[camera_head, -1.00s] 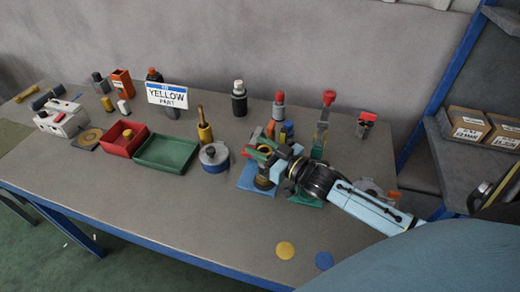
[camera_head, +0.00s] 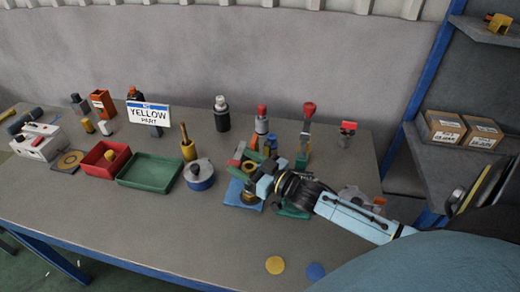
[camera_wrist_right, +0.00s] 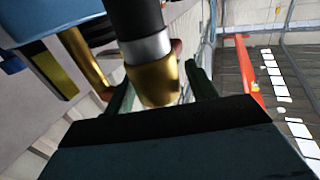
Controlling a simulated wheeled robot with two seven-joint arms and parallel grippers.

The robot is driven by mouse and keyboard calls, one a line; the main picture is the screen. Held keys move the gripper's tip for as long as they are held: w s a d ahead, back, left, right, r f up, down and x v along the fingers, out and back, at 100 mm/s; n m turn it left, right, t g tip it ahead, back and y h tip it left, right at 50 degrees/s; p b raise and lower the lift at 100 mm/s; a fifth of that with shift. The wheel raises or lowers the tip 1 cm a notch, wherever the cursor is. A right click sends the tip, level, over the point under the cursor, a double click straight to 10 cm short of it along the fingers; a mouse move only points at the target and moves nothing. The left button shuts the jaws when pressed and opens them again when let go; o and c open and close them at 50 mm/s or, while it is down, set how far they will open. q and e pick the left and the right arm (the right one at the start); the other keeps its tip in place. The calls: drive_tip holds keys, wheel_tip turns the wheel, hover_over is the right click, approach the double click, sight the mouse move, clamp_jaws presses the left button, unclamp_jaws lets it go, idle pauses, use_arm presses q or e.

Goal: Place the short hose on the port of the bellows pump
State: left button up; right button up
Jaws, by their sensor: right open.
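My right gripper (camera_head: 262,178) is open above the blue plate (camera_head: 234,192) right of the table's middle. In the right wrist view, a cylinder (camera_wrist_right: 149,55) with a black body, silver band and gold end stands between the two open fingers (camera_wrist_right: 160,88). It may be the short hose; I cannot tell whether the fingers touch it. A gold ring-like part (camera_head: 249,197) shows on the blue plate, partly hidden by the gripper. I cannot tell for sure which part is the bellows pump or its port. My left gripper is not in view.
A blue-and-white round pot (camera_head: 199,178), green tray (camera_head: 150,185) and red box (camera_head: 103,173) stand left of the gripper. Red-topped parts (camera_head: 262,120) and a black cylinder (camera_head: 222,118) stand behind.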

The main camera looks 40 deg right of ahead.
drive_tip(key=v, duration=1.1)
drive_tip(key=shift+s, duration=0.35)
drive_tip(key=shift+d, duration=0.1)
drive_tip(key=shift+c, duration=0.4)
idle(1.1)
